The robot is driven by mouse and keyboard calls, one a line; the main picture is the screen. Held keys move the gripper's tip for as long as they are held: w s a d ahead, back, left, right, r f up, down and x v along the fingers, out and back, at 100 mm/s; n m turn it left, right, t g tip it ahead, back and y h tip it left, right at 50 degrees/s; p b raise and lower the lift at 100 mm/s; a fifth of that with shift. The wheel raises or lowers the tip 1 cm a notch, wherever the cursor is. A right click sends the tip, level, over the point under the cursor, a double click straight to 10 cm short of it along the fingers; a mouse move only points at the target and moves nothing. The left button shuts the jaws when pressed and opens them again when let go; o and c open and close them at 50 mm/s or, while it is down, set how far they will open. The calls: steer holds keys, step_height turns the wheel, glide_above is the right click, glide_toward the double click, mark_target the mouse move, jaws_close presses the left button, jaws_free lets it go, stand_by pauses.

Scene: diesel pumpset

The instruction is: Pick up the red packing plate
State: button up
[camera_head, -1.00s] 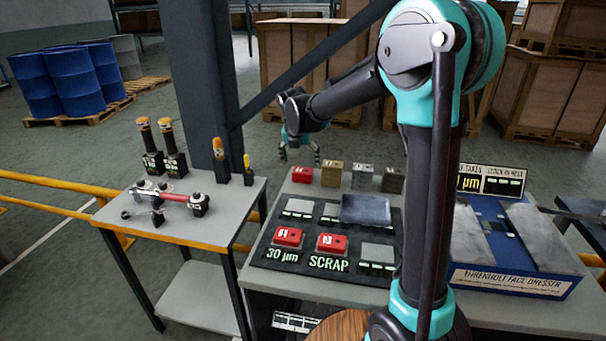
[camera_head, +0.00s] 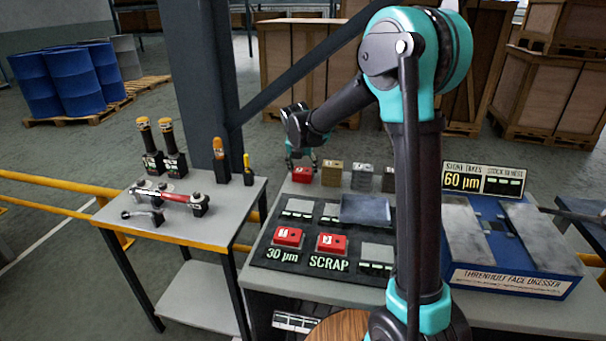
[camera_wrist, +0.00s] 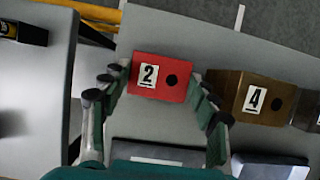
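A red block (camera_head: 302,175) with a white "2" label and a dark round hole sits at the back left of the grey bench. It is also in the wrist view (camera_wrist: 161,77). My gripper (camera_wrist: 160,78) is open over it, with one finger at its left side and one at its right. The fingertips look close to its sides; I cannot tell if they touch. Two more red blocks, (camera_head: 288,237) and (camera_head: 331,245), lie on the black mat at the bench's front left.
A brown block (camera_wrist: 258,97) labelled "4" stands close beside my right finger, with grey blocks beyond. A blue face dresser (camera_head: 512,280) takes the bench's right side. A grey side table (camera_head: 215,238) with tools stands at left.

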mark_target(303, 171)
steer(key=c, duration=0.9)
steer(key=shift+o, duration=0.2)
step_height(303, 171, up, 20)
